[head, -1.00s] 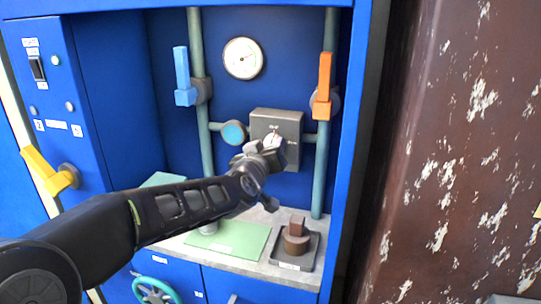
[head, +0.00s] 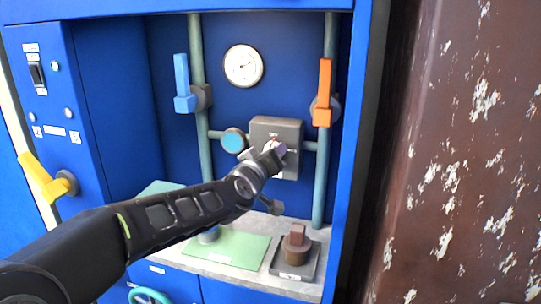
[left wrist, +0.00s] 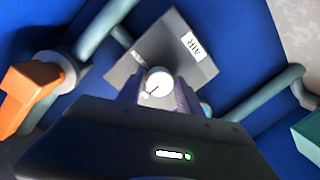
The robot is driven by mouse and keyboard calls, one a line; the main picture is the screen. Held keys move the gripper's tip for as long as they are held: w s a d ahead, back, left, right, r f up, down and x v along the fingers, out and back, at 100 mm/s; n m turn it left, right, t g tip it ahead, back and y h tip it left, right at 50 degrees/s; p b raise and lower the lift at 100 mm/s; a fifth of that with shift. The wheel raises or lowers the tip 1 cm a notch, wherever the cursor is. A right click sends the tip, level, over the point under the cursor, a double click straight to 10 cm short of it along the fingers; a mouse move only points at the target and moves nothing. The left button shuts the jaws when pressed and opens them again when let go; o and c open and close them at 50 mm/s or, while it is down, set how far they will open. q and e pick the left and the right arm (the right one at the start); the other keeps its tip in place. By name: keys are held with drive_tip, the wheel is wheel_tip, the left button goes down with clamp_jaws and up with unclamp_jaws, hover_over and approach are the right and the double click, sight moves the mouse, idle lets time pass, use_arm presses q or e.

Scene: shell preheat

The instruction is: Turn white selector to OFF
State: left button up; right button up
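The white selector (left wrist: 159,81) is a round white knob with a dark pointer line, on the front of a grey box (left wrist: 190,62) that carries an "AIR" label. In the head view the grey box (head: 290,128) is on the back wall of the blue cabinet, and my gripper covers most of the knob. My left gripper (head: 275,152) is at the box front. In the left wrist view its fingers (left wrist: 160,90) are open, one on each side of the knob, with narrow gaps showing. Contact cannot be told. My right gripper is not in view.
A blue lever (head: 182,84) and an orange lever (head: 324,92) sit on green pipes flanking the box. A gauge (head: 243,66) is above, a teal round part (head: 234,140) left. A green mat (head: 228,250) and a dark tray (head: 294,272) with a brown block lie below.

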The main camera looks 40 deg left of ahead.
use_arm(q)
drive_tip(key=shift+o, duration=1.4)
drive_tip(key=f+p+v, duration=0.1)
drive_tip(key=v, duration=0.6)
drive_tip(key=shift+s+d+r, duration=0.15)
drive_tip(key=shift+s+r, duration=0.2)
drive_tip(key=shift+r, duration=0.15)
